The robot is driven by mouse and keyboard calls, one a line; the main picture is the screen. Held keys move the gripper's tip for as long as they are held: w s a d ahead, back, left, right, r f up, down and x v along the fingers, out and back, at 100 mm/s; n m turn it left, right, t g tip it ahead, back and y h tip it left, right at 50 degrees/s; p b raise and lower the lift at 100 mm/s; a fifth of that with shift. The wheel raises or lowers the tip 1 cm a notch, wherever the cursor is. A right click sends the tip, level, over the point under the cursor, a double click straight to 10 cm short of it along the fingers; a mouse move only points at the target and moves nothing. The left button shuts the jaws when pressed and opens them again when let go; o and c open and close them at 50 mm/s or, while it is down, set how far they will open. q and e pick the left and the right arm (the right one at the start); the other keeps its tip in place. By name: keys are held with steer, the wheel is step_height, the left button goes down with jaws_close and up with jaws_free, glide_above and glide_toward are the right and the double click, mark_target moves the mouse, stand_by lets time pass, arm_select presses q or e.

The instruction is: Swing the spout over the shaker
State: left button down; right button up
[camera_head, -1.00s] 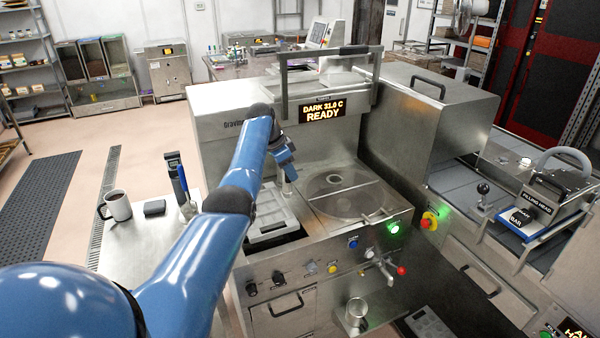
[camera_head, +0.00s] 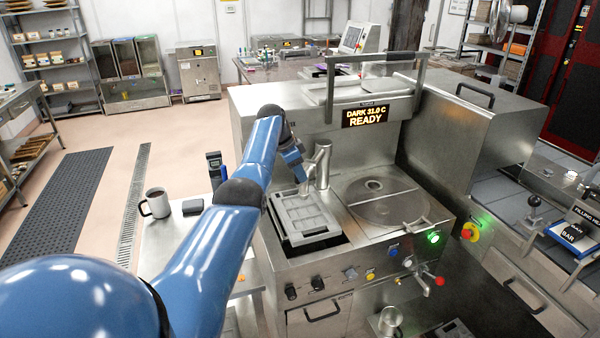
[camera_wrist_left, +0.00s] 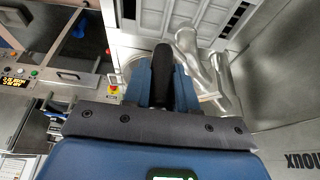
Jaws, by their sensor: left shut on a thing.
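The steel spout (camera_head: 321,168) stands behind the mould tray, between the tray and the round tank lid; it shows in the left wrist view (camera_wrist_left: 190,48) beside my fingers. My left gripper (camera_head: 300,178) is at the spout's left side. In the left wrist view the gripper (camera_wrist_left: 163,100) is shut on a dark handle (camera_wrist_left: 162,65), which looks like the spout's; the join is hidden. The shaker carries a grey mould tray (camera_head: 307,235) at the machine's front left. Whether the spout's outlet is over it I cannot tell. My right gripper is out of view.
The round tank lid (camera_head: 385,210) is right of the tray. A raised bar frame (camera_head: 415,85) and a display reading READY (camera_head: 365,116) stand behind. A mug (camera_head: 156,203) is on the side table at left.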

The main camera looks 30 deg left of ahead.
arm_select(q)
steer(key=shift+s+f, duration=0.2)
steer(key=shift+f, duration=0.15)
steer(key=c, duration=1.2)
jaws_free()
steer(key=shift+o, duration=1.3)
steer(key=shift+s+a+r, duration=0.15)
steer(key=shift+r, duration=0.15)
steer(key=shift+a+r, duration=0.1)
steer(key=shift+r, duration=0.4)
steer(key=b+v, duration=0.3)
steer(key=v, duration=0.7)
steer(key=shift+s, duration=0.15)
steer(key=shift+f, duration=0.15)
